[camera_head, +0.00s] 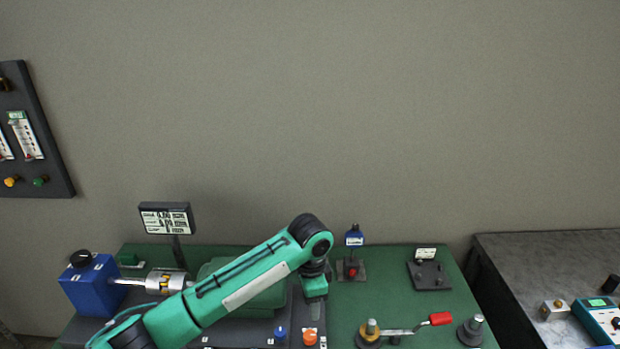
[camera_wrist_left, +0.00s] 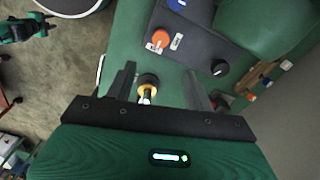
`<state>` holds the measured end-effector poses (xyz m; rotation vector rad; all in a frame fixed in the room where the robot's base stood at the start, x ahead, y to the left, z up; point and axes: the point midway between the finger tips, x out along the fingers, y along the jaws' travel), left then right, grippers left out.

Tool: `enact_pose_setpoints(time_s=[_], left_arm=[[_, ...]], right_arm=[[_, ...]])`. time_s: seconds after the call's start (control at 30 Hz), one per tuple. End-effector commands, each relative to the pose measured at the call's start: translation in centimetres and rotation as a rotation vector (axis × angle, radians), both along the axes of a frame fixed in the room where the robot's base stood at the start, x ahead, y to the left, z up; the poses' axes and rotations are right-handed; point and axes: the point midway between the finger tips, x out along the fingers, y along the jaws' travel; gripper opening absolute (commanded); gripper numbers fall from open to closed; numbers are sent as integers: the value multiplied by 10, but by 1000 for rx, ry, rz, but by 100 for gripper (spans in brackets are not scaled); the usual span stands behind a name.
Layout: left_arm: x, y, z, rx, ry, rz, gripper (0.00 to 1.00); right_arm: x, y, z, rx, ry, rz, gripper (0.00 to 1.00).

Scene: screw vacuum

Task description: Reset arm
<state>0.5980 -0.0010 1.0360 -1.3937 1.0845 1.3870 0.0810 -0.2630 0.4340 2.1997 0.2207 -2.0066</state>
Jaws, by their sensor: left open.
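My green left arm comes in from the lower left of the head view. Its gripper (camera_head: 314,306) points down over the front of the green bench (camera_head: 390,285), and its fingertips are hard to make out there. In the left wrist view my left gripper (camera_wrist_left: 160,72) is open, its two dark fingers spread apart with nothing gripped. A small post with a brass-coloured collar (camera_wrist_left: 147,88) shows between the fingers, below them; I cannot tell the distance. My right gripper is in neither view.
An orange knob (camera_head: 310,337) and a blue knob (camera_head: 280,332) lie just below the gripper. A red-handled lever (camera_head: 439,318) is to the right. A blue box (camera_head: 93,287) with a metal cylinder (camera_head: 165,282) stands left. A grey table (camera_head: 530,260) is at right. The space above is clear.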

Motion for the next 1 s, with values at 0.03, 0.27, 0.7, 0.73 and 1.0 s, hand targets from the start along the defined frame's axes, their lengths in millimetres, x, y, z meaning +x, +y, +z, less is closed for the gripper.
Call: enact_pose_setpoints(time_s=[0.03,0.27,0.7,0.73,1.0], left_arm=[[-5,-2,-5,-10,5,1,53],[-47,-14,-36,-129,7,56,53],[-133,10,-80,-350,-25,357,53],[-138,15,-82,-360,-28,384,53],[-190,70,-100,-391,-75,646,53]], right_arm=[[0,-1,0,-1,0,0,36],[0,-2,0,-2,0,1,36],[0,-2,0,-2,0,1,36],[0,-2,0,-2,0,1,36],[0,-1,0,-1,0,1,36]])
